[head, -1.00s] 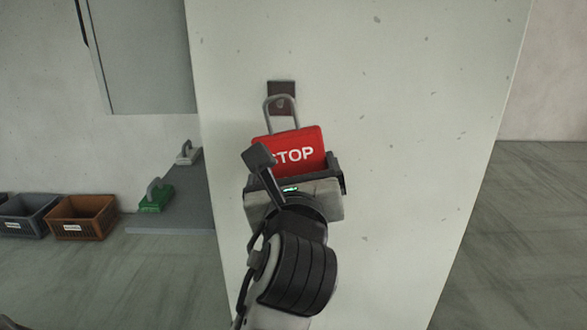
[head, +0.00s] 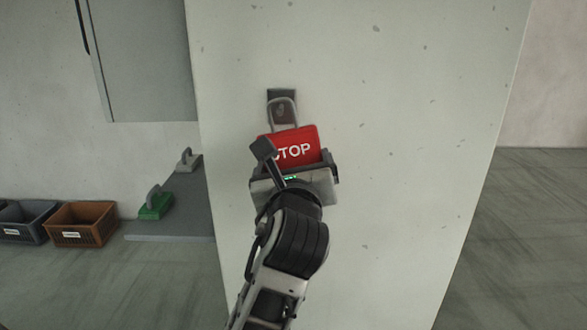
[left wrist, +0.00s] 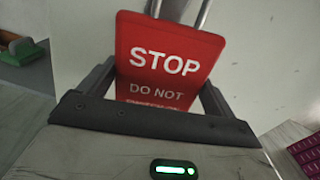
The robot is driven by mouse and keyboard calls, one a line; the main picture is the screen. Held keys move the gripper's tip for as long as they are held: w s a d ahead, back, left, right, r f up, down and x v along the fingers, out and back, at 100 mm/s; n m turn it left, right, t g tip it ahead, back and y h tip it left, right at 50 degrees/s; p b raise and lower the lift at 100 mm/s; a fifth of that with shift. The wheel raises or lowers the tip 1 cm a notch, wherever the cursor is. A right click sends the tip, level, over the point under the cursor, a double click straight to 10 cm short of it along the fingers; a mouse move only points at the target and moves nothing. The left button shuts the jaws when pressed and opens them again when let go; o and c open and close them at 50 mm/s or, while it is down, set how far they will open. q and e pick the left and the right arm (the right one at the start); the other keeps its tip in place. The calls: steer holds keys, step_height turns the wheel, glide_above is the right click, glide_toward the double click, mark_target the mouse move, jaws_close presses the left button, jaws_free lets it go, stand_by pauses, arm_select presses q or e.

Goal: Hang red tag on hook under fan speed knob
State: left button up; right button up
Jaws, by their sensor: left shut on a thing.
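The red tag (head: 297,143) reads STOP and has a grey loop (head: 284,101) at its top. My left gripper (head: 295,168) is shut on the tag's lower part and holds it upright, slightly tilted, in front of the pale pillar. The tag also shows in the left wrist view (left wrist: 165,60) between the fingers (left wrist: 158,98). A small dark plate (head: 281,93) on the pillar is right behind the loop. The hook is hidden or too small to tell, and I cannot tell whether the loop is around it. No fan speed knob can be made out. My right gripper is not in view.
The pale pillar (head: 400,130) fills the middle. On the left are a brown crate (head: 82,224), a grey crate (head: 26,221) and a grey board (head: 182,212) with a green handled block (head: 155,204). The floor at right is clear.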

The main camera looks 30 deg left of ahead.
arm_select(q)
steer(key=shift+x, duration=1.55)
steer(key=shift+w+a+f, duration=0.3)
steer(key=shift+w+f, duration=0.2)
steer(key=shift+f, duration=0.1)
steer(key=o, duration=0.7)
steer(key=shift+f, duration=0.1)
